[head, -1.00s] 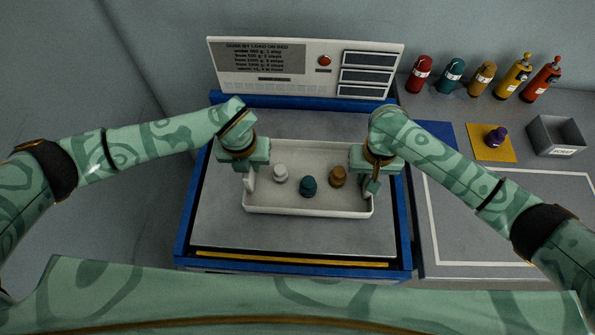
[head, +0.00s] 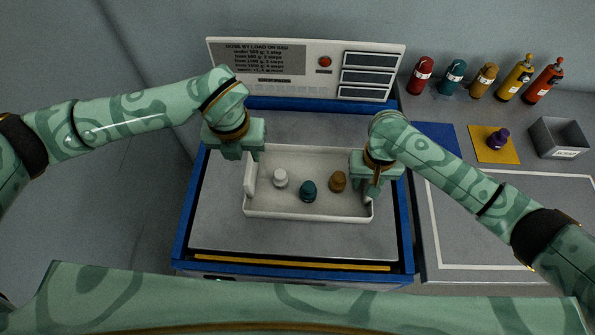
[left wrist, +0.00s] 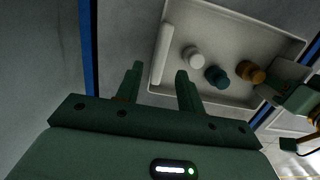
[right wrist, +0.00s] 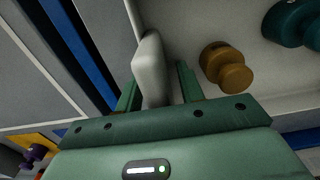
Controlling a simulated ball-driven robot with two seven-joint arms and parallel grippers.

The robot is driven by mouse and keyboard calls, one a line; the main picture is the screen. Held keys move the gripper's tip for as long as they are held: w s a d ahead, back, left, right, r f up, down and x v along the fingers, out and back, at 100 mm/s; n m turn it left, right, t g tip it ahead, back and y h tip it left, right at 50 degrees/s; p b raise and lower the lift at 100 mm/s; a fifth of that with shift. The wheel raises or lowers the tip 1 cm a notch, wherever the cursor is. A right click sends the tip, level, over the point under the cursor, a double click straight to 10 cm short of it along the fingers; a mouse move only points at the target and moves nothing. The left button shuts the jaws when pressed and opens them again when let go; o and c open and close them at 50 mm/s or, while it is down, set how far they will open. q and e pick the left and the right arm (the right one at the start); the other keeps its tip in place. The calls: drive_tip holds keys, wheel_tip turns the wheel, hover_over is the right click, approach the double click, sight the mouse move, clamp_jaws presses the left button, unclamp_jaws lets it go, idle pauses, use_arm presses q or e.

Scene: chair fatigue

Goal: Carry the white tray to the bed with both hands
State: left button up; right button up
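The white tray (head: 310,213) rests on the grey bed plate (head: 225,225) inside a blue frame. A white, a teal and a brown knobbed piece stand in it. My left gripper (head: 237,155) is open and empty, raised above and left of the tray's left handle (head: 250,178). In the left wrist view that handle (left wrist: 162,55) lies beyond the spread fingertips (left wrist: 158,75). My right gripper (head: 370,188) is at the tray's right end. In the right wrist view its fingers (right wrist: 158,85) stand apart around the right handle (right wrist: 150,62), with a gap on one side.
A panel with a red button (head: 324,62) stands behind the bed. On the right bench are several coloured bottles (head: 484,80), a purple piece (head: 497,138) on a yellow mat and a grey bin (head: 558,138).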

use_arm(q)
wheel_tip(320, 180, up, 2)
drive_tip(key=shift+s+r, duration=0.15)
drive_tip(key=shift+r, duration=0.35)
use_arm(e)
drive_tip(key=shift+r, duration=0.2)
wheel_tip(320, 180, up, 12)
drive_tip(key=shift+f, duration=0.2)
use_arm(q)
drive_tip(key=shift+r, duration=0.1)
